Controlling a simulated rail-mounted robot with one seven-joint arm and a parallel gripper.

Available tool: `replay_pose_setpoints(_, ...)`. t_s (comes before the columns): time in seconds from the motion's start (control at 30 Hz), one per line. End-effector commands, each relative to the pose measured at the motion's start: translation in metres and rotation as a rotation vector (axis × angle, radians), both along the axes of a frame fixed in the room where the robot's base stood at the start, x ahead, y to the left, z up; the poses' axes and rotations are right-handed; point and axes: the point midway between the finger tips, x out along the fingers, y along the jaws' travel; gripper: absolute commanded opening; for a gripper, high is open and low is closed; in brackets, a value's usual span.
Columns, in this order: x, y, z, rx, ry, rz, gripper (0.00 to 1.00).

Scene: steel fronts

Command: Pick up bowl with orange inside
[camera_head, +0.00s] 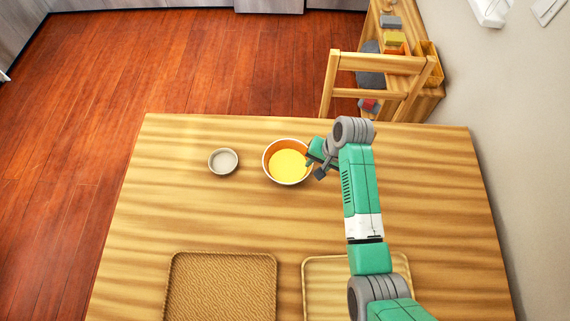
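The bowl with the orange inside (271,150) stands upright on the wooden table (200,220), near its far edge. It has a whitish rim, an orange inner wall and a yellow bottom. My gripper (313,167) is at the bowl's right rim, reaching in from the right and overlapping the rim in the picture. Whether the fingers touch the rim or are closed on it is too small to tell. My gripper and wrist hide part of the bowl's right side.
A small grey bowl (223,161) stands left of the orange one. A brown woven tray (172,290) and a lighter tray (310,262), partly under my arm, lie at the near side. A wooden chair (383,63) stands behind the table. The table's left side is clear.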

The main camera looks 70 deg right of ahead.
Motion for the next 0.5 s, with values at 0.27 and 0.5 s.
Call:
replay_pose_setpoints(0.27,0.017,-0.001,-0.040,0.002,0.000,0.002,0.32)
replay_pose_setpoints(0.5,0.019,-0.001,-0.047,-0.001,-0.001,0.001,0.32)
